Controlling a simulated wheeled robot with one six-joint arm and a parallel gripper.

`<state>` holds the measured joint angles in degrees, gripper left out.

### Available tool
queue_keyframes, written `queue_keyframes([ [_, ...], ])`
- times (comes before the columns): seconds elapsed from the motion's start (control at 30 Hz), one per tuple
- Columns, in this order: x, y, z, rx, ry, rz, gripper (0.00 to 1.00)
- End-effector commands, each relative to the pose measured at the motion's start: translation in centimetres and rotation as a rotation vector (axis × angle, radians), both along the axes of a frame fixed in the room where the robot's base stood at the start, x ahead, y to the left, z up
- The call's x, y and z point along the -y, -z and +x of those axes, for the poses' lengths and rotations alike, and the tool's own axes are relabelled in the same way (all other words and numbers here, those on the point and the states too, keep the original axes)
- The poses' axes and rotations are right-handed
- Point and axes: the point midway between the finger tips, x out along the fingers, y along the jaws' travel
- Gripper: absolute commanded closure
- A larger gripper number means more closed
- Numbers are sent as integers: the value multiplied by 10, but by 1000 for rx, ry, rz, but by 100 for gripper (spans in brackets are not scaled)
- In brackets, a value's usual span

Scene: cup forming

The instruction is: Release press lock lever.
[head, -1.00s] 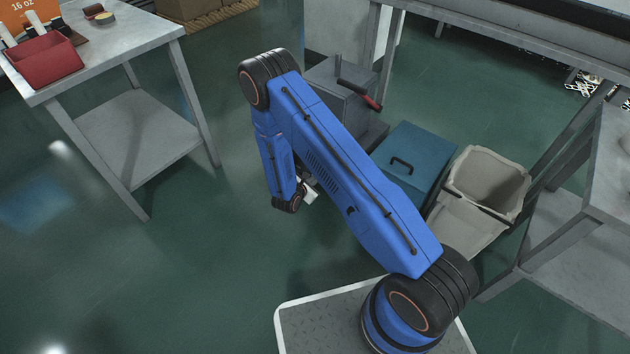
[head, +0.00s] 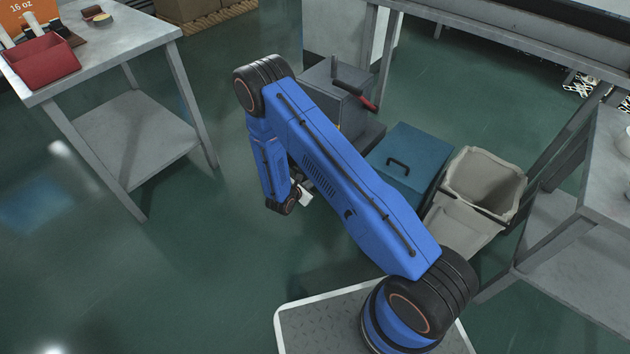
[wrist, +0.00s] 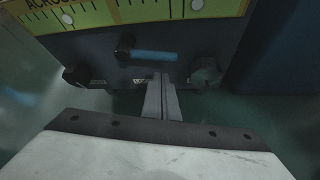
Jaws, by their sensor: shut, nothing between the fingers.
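In the wrist view a small lever with a blue handle (wrist: 153,56) lies nearly level across a dark panel, its dark pivot at the left end. My gripper (wrist: 161,79) is shut and empty, its fingertips just below the blue handle. I cannot tell whether they touch the panel or the handle. A small label behind the fingertips is partly hidden. In the head view my gripper's pale part (head: 306,196) shows beside the arm's end, and its fingertips and the blue lever are hidden.
Dark knobs flank the lever at left (wrist: 75,75) and right (wrist: 205,76), below a yellow-green printed strip (wrist: 130,12). In the head view a grey box with a red-handled crank (head: 360,98), a teal lidded box (head: 405,150) and a grey bin (head: 480,190) stand right of my arm.

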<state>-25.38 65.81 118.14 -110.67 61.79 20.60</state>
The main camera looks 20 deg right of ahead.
Motion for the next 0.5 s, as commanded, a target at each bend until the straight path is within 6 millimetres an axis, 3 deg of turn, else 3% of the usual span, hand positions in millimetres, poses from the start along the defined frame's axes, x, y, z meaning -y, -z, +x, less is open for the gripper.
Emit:
queue_keyframes([
  [0.1, -10, 16, 2, -4, -2, 1, 100],
  [0.5, -52, -16, -34, -7, -5, 3, 100],
])
